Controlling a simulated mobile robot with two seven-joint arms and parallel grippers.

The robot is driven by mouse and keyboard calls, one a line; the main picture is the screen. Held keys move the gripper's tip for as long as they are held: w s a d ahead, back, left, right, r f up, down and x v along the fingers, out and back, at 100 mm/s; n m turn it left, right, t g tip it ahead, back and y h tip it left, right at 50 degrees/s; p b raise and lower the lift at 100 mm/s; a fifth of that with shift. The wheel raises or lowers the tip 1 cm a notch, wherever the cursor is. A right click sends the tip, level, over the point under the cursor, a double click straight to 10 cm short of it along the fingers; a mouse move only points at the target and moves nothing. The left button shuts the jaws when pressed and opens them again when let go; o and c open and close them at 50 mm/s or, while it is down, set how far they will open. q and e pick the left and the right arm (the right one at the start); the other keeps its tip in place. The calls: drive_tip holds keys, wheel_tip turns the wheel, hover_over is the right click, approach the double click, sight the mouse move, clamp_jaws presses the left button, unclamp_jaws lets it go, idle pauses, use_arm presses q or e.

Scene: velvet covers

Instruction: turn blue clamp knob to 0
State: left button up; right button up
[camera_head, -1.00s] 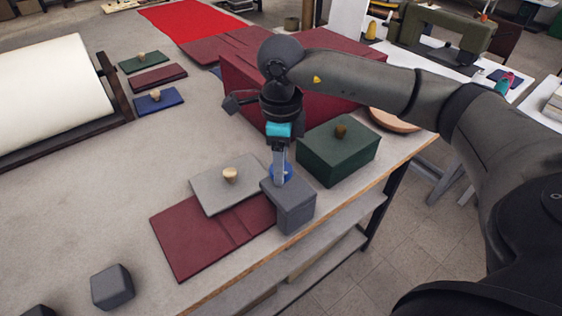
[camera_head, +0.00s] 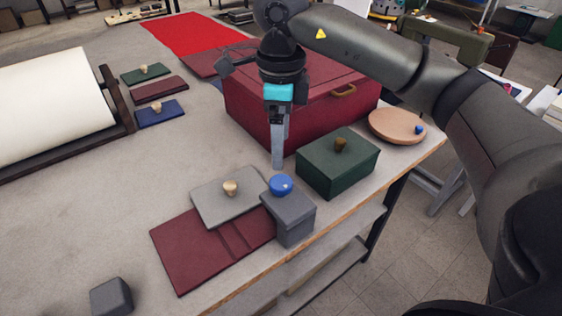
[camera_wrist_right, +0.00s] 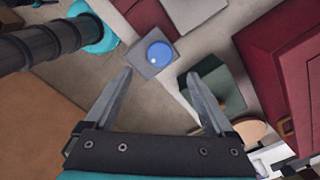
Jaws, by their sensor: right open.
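The blue clamp knob (camera_head: 280,185) sits on top of a grey block (camera_head: 294,218) near the table's front edge, in the head view. It also shows in the right wrist view as a round blue disc (camera_wrist_right: 159,53) with a small pale spot, on the grey block's top. I cannot read any scale or number on it. My right gripper (camera_head: 278,164) is above the knob in the head view and does not touch it. In the right wrist view its two fingers are apart, with nothing between them. My left gripper is not in view.
A green box (camera_head: 335,168) stands right of the knob, and a large dark red box (camera_head: 252,112) behind it. A grey board (camera_head: 212,206) with a wooden knob lies on a dark red cover (camera_head: 190,262) to the left.

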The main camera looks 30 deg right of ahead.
wheel_tip(320, 180, up, 6)
drive_tip(key=shift+p, duration=0.55)
